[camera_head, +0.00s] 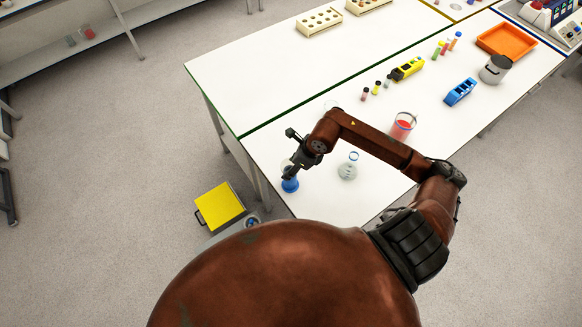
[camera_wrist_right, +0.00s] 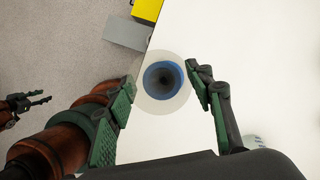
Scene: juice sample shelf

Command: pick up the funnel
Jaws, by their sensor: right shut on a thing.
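A clear round funnel (camera_wrist_right: 178,62) shows in the right wrist view as a see-through disc around a dark blue ring. Below it is a flask with blue liquid (camera_head: 290,185), near the table's left front corner; the funnel is hard to make out in the head view. My right gripper (camera_head: 290,170) is over the blue flask. In its wrist view, the two green-padded fingers (camera_wrist_right: 160,76) are on either side of the funnel's rim, shut on it. My left gripper (camera_wrist_right: 28,102) shows small at the left of the wrist view, its fingers apart and empty.
A conical flask (camera_head: 348,168) and a beaker of red liquid (camera_head: 403,126) stand right of the gripper. Small vials, a yellow device (camera_head: 407,69), a blue rack (camera_head: 460,92), a pot (camera_head: 495,69) and an orange tray (camera_head: 506,41) lie farther back. A yellow-topped box (camera_head: 219,206) is on the floor.

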